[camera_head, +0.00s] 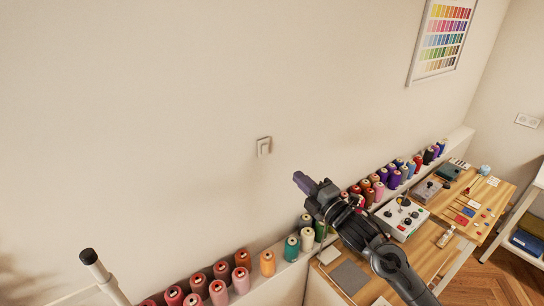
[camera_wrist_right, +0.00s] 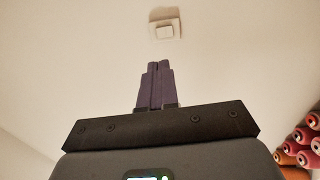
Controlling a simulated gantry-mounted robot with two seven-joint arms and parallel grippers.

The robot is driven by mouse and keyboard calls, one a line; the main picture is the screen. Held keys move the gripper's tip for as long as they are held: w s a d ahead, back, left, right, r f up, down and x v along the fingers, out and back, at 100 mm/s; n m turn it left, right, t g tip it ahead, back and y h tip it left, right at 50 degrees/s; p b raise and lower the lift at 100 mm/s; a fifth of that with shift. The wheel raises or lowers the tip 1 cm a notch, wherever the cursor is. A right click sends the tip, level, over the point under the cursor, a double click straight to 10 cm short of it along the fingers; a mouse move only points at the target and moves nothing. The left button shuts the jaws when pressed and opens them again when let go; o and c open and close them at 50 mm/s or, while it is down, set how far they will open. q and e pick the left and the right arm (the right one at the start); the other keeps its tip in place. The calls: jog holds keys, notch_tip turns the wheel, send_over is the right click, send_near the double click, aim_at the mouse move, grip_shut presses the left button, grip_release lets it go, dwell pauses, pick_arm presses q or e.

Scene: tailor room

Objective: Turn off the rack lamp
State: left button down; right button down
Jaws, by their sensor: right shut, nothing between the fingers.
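A square white wall switch (camera_head: 264,146) is on the bare wall left of centre in the head view. It also shows at the top of the right wrist view (camera_wrist_right: 165,29), beyond my fingertips. My right gripper (camera_head: 301,180) is below and right of the switch in the head view. Its purple fingers (camera_wrist_right: 156,68) are pressed together with nothing between them and point toward the switch. In the wrist view a gap of wall shows between the fingertips and the switch. No lit lamp can be made out. My left gripper is not in view.
Several thread spools (camera_head: 242,280) stand along a white ledge under the wall. A wooden table (camera_head: 431,243) holds a control box (camera_head: 401,217) with knobs and small items. A white post with a black cap (camera_head: 89,257) rises at lower left. The wall around the switch is clear.

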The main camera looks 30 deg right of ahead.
aim_at(266, 147)
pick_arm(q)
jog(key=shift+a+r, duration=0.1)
pick_arm(e)
jog(key=shift+w, duration=0.15)
